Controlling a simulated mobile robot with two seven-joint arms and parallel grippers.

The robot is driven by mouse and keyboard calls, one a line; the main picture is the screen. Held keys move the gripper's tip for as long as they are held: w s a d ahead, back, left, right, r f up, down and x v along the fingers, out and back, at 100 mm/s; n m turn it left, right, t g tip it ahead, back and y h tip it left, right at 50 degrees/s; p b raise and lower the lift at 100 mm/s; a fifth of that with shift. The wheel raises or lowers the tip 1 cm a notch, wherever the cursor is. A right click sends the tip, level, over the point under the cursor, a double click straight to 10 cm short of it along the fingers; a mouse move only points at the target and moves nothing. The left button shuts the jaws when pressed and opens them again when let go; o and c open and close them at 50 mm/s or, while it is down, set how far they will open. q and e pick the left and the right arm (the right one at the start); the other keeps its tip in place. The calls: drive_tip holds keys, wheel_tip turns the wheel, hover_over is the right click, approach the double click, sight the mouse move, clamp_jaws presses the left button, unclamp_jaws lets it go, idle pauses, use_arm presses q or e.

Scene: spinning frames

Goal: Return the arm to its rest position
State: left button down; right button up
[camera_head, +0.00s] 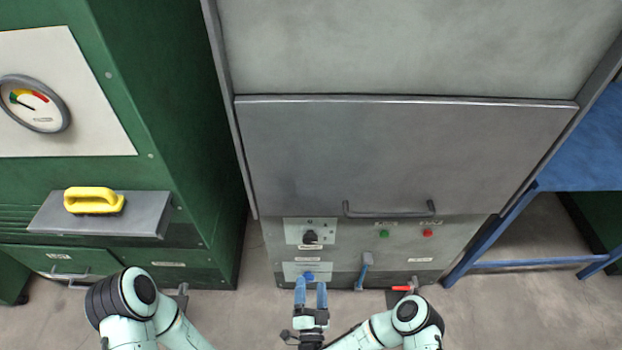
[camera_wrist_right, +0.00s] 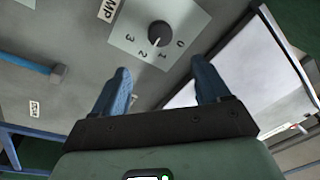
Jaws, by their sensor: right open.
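My right gripper (camera_head: 311,288) is at the bottom middle of the head view, in front of the lower control panel. Its two blue fingers are apart with nothing between them. In the right wrist view the open fingers (camera_wrist_right: 163,92) point toward a dark dial knob (camera_wrist_right: 159,33) on a pale plate marked 0 to 3. The knob lies just beyond the fingertips, and no contact shows. My right arm (camera_head: 385,328) comes in from the lower right. My left arm (camera_head: 140,305) shows at the lower left; its gripper cannot be made out.
The grey cabinet door (camera_head: 400,150) has a bar handle (camera_head: 388,212). Below it are a black knob (camera_head: 310,237), green button (camera_head: 384,233), red button (camera_head: 428,233) and blue lever (camera_head: 365,268).

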drive_tip(key=s+d+f+n+g+y, duration=0.2)
drive_tip(key=s+f+n+g, duration=0.1)
drive_tip(key=f+g, duration=0.2)
drive_tip(key=s+d+f+n+g+y, duration=0.2)
drive_tip(key=d+f+n+g, duration=0.1)
drive_tip(key=f+g, duration=0.2)
drive_tip(key=s+d+f+m+g+h, duration=0.1)
drive_tip(key=s+d+f+g, duration=0.2)
drive_tip(key=s+d+g, duration=0.75)
use_arm(q)
drive_tip(key=s+d+r+g+p, duration=0.1)
drive_tip(key=s+r+p, duration=0.1)
drive_tip(key=r+p, duration=0.6)
drive_tip(key=s+d+r+g+p, duration=0.1)
drive_tip(key=s+r+p, duration=0.1)
drive_tip(key=r+p, duration=0.7)
drive_tip(key=shift+s+d+m+g+h, duration=0.2)
drive_tip(key=shift+s+m+g+h, duration=0.1)
drive_tip(key=shift+s+h, duration=0.1)
use_arm(e)
drive_tip(key=s+a+r, duration=0.1)
drive_tip(key=s+r, duration=0.3)
drive_tip(key=r, duration=0.5)
drive_tip(key=s+a+r, duration=0.2)
drive_tip(key=s+r, duration=0.3)
drive_tip(key=r, duration=0.3)
drive_tip(key=shift+a+r+y, duration=0.15)
drive_tip(key=shift+r+y, duration=0.15)
drive_tip(key=shift+r, duration=0.05)
